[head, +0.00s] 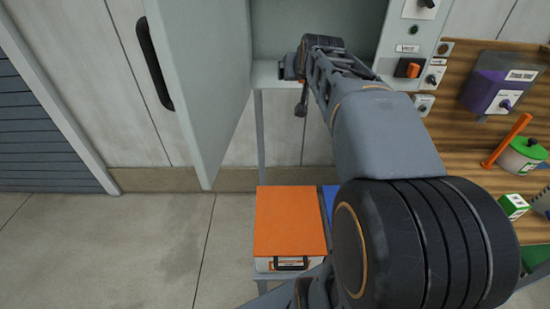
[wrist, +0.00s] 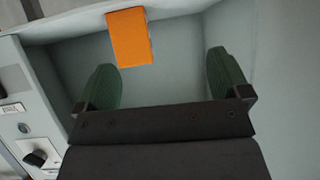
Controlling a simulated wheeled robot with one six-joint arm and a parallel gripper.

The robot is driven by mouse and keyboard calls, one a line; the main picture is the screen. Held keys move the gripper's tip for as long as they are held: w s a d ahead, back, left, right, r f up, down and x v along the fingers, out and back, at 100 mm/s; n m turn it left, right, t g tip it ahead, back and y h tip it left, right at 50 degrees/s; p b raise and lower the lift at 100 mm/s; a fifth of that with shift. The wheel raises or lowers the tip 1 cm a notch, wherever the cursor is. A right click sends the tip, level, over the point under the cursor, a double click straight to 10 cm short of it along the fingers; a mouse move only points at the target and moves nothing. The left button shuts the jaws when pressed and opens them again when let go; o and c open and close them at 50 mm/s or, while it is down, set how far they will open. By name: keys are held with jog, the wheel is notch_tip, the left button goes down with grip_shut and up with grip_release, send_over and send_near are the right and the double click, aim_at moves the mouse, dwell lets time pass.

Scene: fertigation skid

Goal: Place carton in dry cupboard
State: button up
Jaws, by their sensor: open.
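An orange carton (wrist: 129,38) stands inside the pale grey cupboard (wrist: 183,50), near the back in the wrist view. My gripper (wrist: 160,62) is open, with its two green fingers spread apart and nothing between them. The carton is beyond the fingertips and left of the middle, apart from both fingers. In the head view my arm reaches into the open cupboard (head: 280,30); the arm hides the fingers and the carton there. The cupboard door (head: 205,70) is swung open on the left.
A box with an orange lid (head: 290,222) sits low beneath the cupboard. Right of the cupboard are a switch panel (head: 405,45), a purple unit (head: 490,90), a green-lidded pot (head: 522,155) and a small green-and-white box (head: 513,206). Floor (head: 150,250) at left is clear.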

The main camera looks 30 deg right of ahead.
jog(key=s+a+f+n+g+y, duration=0.4)
jog(key=s+a+f+g, duration=0.2)
jog(key=s+a+f, duration=1.2)
jog(key=shift+s+f+g, duration=0.3)
jog(key=shift+s+f, duration=0.1)
jog(key=shift+s, duration=0.05)
jog(key=shift+c, duration=0.4)
